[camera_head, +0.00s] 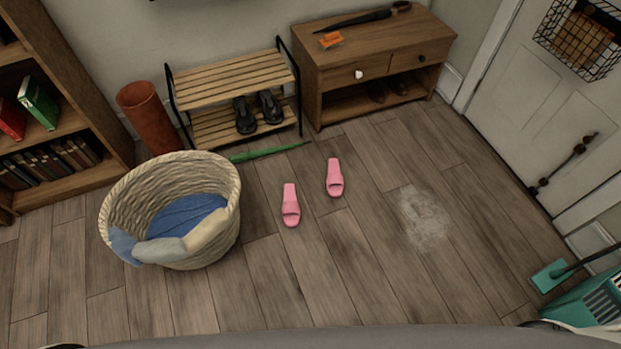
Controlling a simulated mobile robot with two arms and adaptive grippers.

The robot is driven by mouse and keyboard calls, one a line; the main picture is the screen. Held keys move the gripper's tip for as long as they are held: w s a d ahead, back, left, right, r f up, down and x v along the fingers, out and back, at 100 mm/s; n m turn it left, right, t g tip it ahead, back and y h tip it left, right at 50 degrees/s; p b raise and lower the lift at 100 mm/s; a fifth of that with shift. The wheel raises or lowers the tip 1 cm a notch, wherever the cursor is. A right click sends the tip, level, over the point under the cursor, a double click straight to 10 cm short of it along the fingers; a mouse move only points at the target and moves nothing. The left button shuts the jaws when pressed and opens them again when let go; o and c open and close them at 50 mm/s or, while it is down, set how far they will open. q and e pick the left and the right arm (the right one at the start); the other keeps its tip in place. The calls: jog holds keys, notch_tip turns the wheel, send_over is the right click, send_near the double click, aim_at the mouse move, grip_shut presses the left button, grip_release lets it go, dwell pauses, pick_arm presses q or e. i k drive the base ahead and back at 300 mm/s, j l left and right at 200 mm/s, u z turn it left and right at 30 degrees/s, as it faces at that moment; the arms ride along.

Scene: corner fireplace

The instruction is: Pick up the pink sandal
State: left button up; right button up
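Two pink sandals lie on the wooden floor near the middle of the head view. One pink sandal (290,206) is nearer to me and to the left. The other pink sandal (334,178) is a little farther back and to the right. They lie apart, and nothing covers them. Neither of my grippers shows in this view.
A wicker basket (225,225) with cloths stands left of the sandals. A slatted shoe rack (235,75) with dark shoes and a wooden cabinet (375,55) stand behind. A green umbrella-like item (268,152) lies before the rack. A teal dustpan (550,277) is at right.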

aim_at(335, 181)
jog(key=i+l+u, duration=0.2)
jog(key=u, duration=0.2)
jog(key=i+l+u, duration=0.2)
jog(key=l+u, duration=0.15)
jog(key=i+l+u, duration=0.1)
jog(key=l+u, duration=0.3)
jog(key=i+l+u, duration=0.1)
jog(key=l+u, duration=0.3)
